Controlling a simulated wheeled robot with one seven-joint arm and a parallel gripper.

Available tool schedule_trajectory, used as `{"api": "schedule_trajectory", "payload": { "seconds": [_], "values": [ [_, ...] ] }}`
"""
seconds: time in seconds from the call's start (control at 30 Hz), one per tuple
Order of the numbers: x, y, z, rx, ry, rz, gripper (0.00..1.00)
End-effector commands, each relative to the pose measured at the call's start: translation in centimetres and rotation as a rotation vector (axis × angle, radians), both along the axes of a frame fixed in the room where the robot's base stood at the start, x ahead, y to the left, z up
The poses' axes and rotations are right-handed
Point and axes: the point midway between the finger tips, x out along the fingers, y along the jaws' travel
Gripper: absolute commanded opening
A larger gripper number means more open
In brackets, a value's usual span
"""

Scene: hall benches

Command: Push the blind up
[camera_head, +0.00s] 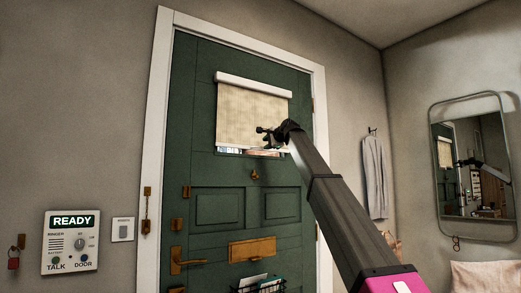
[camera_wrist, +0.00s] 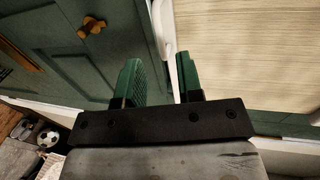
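The cream blind (camera_head: 250,112) hangs over the window in the green door, its white roller at the top. It covers most of the glass; a thin strip shows below it. My gripper (camera_head: 262,133) is at the blind's lower right part. In the wrist view the blind (camera_wrist: 245,50) fills the upper right, with a white strip along its edge. The two green fingers of my gripper (camera_wrist: 160,80) stand apart, with the white strip running down behind the gap and the right finger. I cannot tell whether a finger touches it.
The green door (camera_head: 200,110) has a brass knocker (camera_head: 255,175), a letter plate (camera_head: 252,250) and a lever handle (camera_head: 186,262). An intercom panel (camera_head: 70,243) is at left. A towel (camera_head: 375,175) and a mirror (camera_head: 472,170) hang at right.

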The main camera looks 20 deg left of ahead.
Motion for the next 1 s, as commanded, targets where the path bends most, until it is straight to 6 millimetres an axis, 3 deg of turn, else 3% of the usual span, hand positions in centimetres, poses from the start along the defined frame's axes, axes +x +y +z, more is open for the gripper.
{"api": "schedule_trajectory", "payload": {
  "seconds": [0.3,0.7,0.77,0.8,0.83,1.0],
  "values": [
    [3.6,4.2,-1.1,-0.001,0.000,0.001,0.34],
    [4.2,5.0,-1.4,0.000,-0.002,-0.001,0.34],
    [4.2,5.0,-1.4,-0.001,-0.001,-0.001,0.17],
    [4.2,5.0,-1.4,-0.001,-0.001,-0.001,0.04],
    [4.2,5.0,-1.4,-0.001,-0.001,-0.001,0.00],
    [4.2,5.0,-1.4,-0.001,-0.001,0.000,0.00]
  ]
}}
